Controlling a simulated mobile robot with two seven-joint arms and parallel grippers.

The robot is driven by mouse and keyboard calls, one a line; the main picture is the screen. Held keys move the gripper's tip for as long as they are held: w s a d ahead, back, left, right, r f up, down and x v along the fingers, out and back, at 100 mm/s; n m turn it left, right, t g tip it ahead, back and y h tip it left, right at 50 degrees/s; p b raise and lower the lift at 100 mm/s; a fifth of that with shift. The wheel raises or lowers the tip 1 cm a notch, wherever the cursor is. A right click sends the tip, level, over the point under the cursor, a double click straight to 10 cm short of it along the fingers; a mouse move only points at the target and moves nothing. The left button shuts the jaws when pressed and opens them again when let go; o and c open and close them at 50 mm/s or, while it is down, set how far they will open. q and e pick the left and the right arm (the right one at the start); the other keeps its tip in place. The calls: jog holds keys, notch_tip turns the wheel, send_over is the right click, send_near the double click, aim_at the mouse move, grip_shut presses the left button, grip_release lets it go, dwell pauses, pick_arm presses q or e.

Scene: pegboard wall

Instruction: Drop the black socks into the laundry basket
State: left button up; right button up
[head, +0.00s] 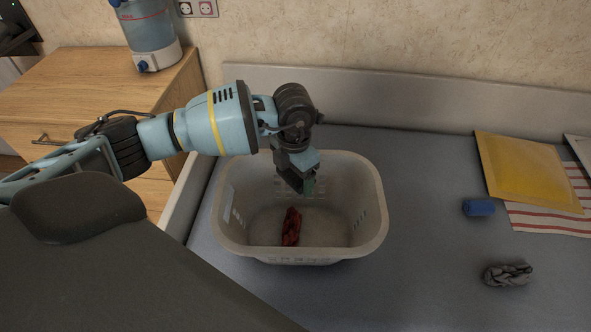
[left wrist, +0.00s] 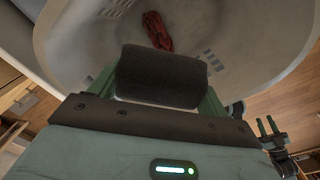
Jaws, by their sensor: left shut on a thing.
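My left gripper (head: 303,184) is over the open laundry basket (head: 370,235), pointing down into it. In the left wrist view the gripper (left wrist: 160,85) is shut on the black socks (left wrist: 160,76), a dark ribbed roll held between the green fingers. In the head view the socks are mostly hidden by the gripper. The pale grey basket also shows behind them in the left wrist view (left wrist: 90,50). A dark red bundle (head: 291,227) lies on the basket floor. My right gripper (left wrist: 267,127) shows small at the right of the left wrist view, its two fingers apart and empty.
A blue roll (head: 479,207), a grey twisted bundle (head: 508,274), a yellow envelope-like pad (head: 528,172) and a striped cloth (head: 545,220) lie to the right. A wooden cabinet (head: 100,85) carries a water container (head: 150,32).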

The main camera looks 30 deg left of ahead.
pick_arm(q)
jog(key=o, duration=1)
jog(key=shift+r, duration=0.4)
notch_tip(320, 180, up, 7)
jog(key=shift+r, duration=0.1)
